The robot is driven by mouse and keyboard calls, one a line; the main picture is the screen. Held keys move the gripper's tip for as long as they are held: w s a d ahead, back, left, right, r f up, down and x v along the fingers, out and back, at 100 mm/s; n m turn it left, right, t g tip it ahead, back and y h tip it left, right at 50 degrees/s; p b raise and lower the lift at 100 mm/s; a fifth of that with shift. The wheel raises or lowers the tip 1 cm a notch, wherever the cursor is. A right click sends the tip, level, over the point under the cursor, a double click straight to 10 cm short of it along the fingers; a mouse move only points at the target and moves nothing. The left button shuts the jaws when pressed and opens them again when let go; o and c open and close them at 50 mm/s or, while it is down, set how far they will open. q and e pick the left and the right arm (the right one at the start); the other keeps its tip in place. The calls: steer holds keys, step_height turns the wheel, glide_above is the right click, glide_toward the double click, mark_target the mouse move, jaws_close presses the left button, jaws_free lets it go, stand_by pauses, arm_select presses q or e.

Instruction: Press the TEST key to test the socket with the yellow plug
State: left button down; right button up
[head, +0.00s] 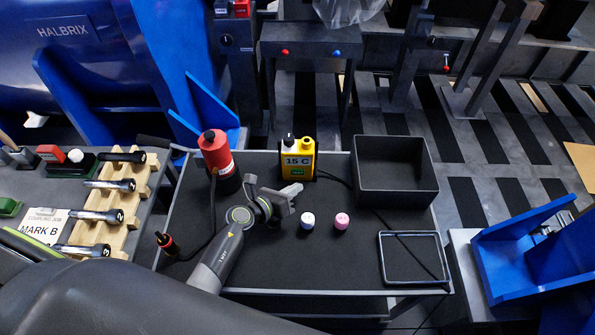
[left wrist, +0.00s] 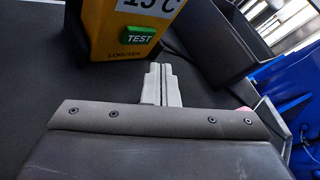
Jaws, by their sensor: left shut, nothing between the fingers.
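The yellow tester (head: 299,158), labelled 15 C, stands upright at the back of the dark bench top. It fills the top of the left wrist view (left wrist: 101,30). Its green TEST key (left wrist: 139,37) faces my left gripper and also shows in the head view (head: 305,172). My left gripper (head: 298,188) is shut and empty. In the left wrist view its fingertips (left wrist: 161,67) are just below and right of the key, apparently apart from it. My right gripper is out of view.
A black open bin (head: 396,195) stands right of the tester, with a shallow tray (head: 381,262) in front. A white cap (head: 307,220) and a pink cap (head: 342,220) lie near my gripper. A red cylinder (head: 214,153) with a cable stands left.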

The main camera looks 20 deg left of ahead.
arm_select(q)
steer(key=shift+s+d, duration=0.25)
steer(key=shift+s, duration=0.5)
steer(key=shift+s+d, duration=0.2)
steer(key=shift+s, duration=0.55)
steer(key=shift+r, duration=0.1)
